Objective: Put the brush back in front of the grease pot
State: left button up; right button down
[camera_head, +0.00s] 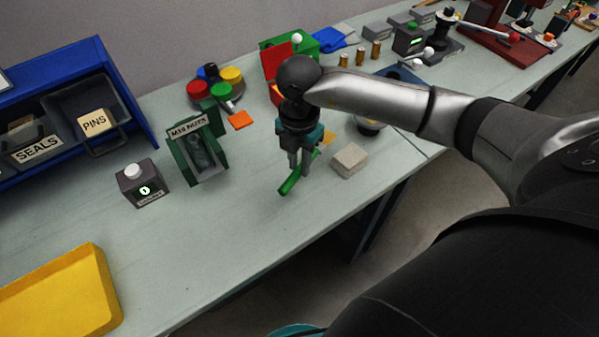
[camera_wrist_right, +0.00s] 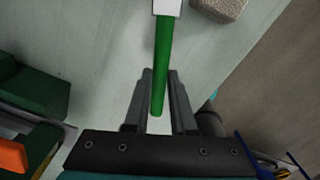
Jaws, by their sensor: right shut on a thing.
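The brush has a green handle (camera_head: 289,186), and in the wrist view the handle (camera_wrist_right: 162,60) runs between the two fingers to a pale end piece (camera_wrist_right: 167,7) at the top edge. My right gripper (camera_head: 299,168) points down over the front part of the bench, shut on the green handle. The fingers also show in the wrist view (camera_wrist_right: 160,78). I cannot tell whether the brush touches the bench. A small dark round pot (camera_head: 369,128) stands to the right, partly under my arm; it may be the grease pot. My left gripper is out of view.
A beige block (camera_head: 349,161) lies just right of the gripper. A green labelled bin (camera_head: 197,152) and a grey box with a lit green face (camera_head: 143,186) stand to the left. A yellow tray (camera_head: 65,290) is at lower left. The front middle of the bench is clear.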

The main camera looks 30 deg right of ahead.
aim_at(299, 168)
jog(key=shift+f, duration=1.95)
jog(key=shift+f+b, duration=0.1)
jog(key=shift+b, duration=0.25)
jog(key=c, duration=0.7)
grip_release()
jog(key=shift+c, duration=0.2)
notch_tip(299, 168, up, 12)
jog(key=shift+r+p, duration=0.15)
jog(key=shift+p, duration=0.75)
